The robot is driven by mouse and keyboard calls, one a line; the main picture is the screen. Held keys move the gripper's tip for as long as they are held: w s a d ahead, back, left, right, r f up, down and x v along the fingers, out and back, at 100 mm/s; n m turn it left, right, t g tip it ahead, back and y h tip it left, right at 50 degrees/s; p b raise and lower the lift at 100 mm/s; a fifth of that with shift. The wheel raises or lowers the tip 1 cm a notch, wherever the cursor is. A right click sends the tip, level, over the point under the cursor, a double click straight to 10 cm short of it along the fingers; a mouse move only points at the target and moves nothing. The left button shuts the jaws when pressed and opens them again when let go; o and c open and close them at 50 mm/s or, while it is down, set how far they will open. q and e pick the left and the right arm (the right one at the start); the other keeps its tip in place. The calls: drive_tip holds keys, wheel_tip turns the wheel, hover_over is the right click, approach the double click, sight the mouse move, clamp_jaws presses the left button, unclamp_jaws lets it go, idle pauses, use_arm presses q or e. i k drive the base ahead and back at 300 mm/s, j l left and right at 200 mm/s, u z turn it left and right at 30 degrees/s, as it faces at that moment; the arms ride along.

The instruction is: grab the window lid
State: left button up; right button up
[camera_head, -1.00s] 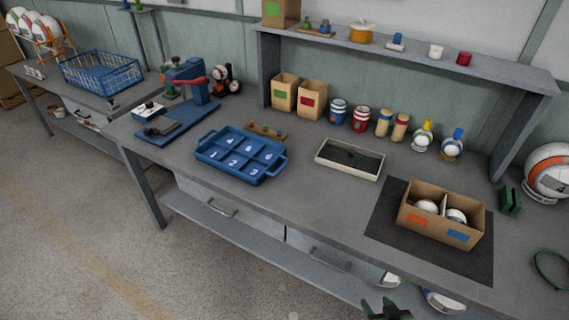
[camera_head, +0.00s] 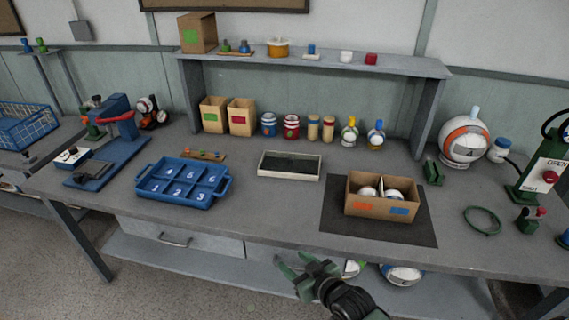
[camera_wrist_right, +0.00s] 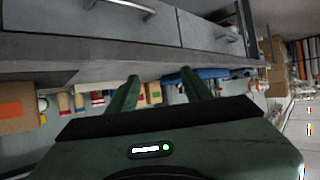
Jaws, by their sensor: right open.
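A shallow rectangular piece with a pale rim and a dark middle (camera_head: 290,165) lies flat on the workbench, between the blue numbered tray and the cardboard box. It looks like the window lid, though I cannot be sure. My right gripper (camera_head: 291,265) is in front of the bench's front edge, nearer to me than this piece and well apart from it. Its green fingers are spread and empty. They also show in the right wrist view (camera_wrist_right: 160,78), pointing toward the bench. My left gripper is in neither view.
The blue numbered tray (camera_head: 184,183) is at left on the bench (camera_head: 265,215). A divided cardboard box (camera_head: 378,209) holding balls stands on a dark mat (camera_head: 330,223) at right. Tins and bottles stand behind, below a raised shelf (camera_head: 320,66). Bare bench top lies before the pale-rimmed piece.

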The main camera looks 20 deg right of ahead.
sight(289, 165)
drive_tip(key=i+l, duration=1.1)
